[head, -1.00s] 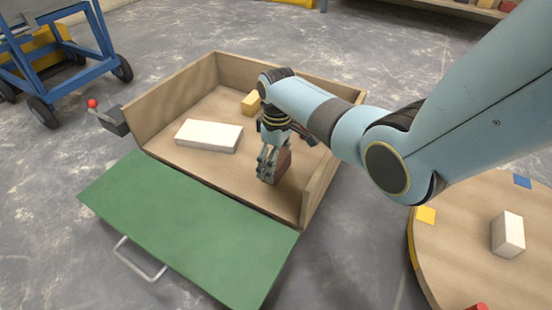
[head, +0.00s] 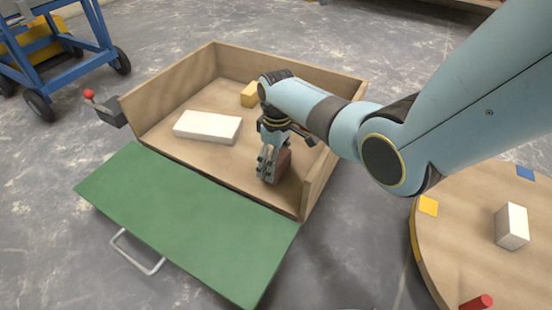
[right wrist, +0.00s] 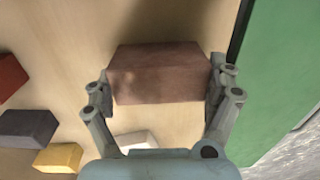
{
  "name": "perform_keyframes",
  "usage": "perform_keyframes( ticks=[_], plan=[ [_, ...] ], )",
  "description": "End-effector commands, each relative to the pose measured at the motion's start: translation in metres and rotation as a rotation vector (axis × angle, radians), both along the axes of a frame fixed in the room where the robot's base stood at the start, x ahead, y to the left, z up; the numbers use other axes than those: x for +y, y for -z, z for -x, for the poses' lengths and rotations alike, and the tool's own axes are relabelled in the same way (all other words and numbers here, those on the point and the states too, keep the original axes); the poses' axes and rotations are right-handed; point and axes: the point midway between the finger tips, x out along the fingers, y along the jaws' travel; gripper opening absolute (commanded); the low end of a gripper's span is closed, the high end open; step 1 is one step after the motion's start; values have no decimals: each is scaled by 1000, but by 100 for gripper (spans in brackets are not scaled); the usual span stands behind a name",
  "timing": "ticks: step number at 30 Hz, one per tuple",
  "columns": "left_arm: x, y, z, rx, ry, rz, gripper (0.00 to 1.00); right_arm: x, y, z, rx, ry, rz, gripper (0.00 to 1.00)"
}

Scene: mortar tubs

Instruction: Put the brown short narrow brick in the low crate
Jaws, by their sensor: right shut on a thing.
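The brown brick (right wrist: 160,75) is held between the two fingers of my right gripper (right wrist: 160,88) in the right wrist view. In the head view the gripper (head: 269,165) points down inside the low crate (head: 160,100), near its front right corner, with the brick (head: 282,165) partly hidden behind the fingers. The brick is at or just above the crate floor; I cannot tell if it touches. The crate is wooden, and its green front flap (head: 185,225) is folded down. My left gripper is out of view.
In the crate lie a long white brick (head: 207,127) and a yellow brick (head: 250,94). The wrist view also shows a dark grey brick (right wrist: 28,128) and a red brick (right wrist: 10,75). A round table (head: 460,245) with a white block (head: 512,227) stands at right, a blue cart (head: 75,50) at left.

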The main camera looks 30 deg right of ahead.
Motion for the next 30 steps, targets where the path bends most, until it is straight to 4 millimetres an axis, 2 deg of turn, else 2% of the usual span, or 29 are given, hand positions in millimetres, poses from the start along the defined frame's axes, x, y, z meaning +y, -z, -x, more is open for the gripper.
perform_keyframes(
  ticks=[23,24,26,30],
  plan=[
    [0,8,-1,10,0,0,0,0,9,-1,-1,0,-1,37],
    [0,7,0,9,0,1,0,0,8,-1,-1,0,0,93],
    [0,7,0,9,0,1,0,0,8,-1,-1,0,0,100],
    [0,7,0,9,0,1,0,0,8,0,-1,0,-1,100]
  ],
)
